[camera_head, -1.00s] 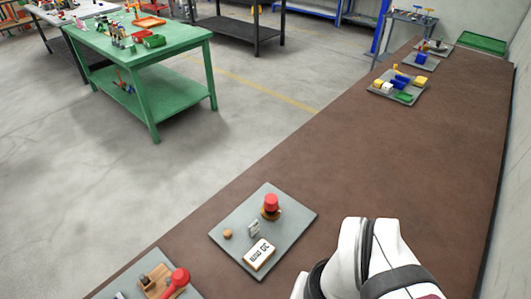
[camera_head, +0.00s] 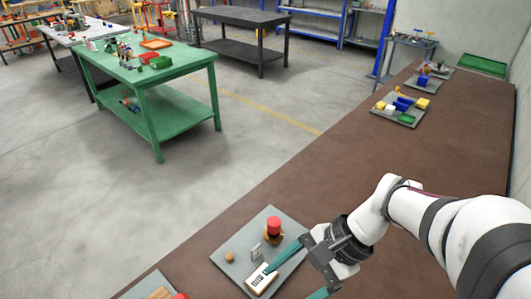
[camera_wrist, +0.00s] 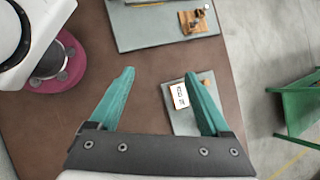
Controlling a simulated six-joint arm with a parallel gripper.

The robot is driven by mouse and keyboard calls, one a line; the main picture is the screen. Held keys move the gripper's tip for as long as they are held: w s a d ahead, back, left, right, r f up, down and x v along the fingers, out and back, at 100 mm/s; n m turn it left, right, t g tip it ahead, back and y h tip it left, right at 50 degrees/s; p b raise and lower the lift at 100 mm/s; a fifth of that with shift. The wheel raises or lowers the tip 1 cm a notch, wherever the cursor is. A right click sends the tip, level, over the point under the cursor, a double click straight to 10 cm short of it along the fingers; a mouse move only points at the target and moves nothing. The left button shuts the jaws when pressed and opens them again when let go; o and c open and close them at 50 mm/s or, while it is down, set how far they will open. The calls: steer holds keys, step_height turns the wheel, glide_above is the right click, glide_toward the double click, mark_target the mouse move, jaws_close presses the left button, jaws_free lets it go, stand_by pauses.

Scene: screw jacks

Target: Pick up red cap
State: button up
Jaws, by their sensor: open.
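The red cap (camera_head: 274,224) sits upright on top of a brown wooden screw jack (camera_head: 273,239) on a grey plate (camera_head: 238,238). My gripper (camera_head: 293,283) is open and empty, with teal fingers spread, in front of and to the lower right of the cap.
A round wooden knob (camera_head: 229,257) and a small grey upright piece (camera_head: 255,251) share the plate. Another plate (camera_wrist: 145,28) with wooden parts lies nearby. The brown bench (camera_head: 390,150) is clear toward the far plates; a green table (camera_head: 150,90) stands across the aisle.

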steer(key=w+d+f+m+t+y, duration=0.4)
steer(key=w+d+m, duration=0.3)
steer(key=w, duration=0.4)
steer(key=m+t, duration=0.4)
steer(key=m, duration=0.1)
glide_toward(278, 223)
steer(key=shift+y, duration=0.3)
steer(key=x, duration=0.9)
steer(key=shift+w+a+f, duration=0.1)
steer(key=shift+w+f, duration=0.2)
steer(key=shift+f, duration=0.05)
jaws_close()
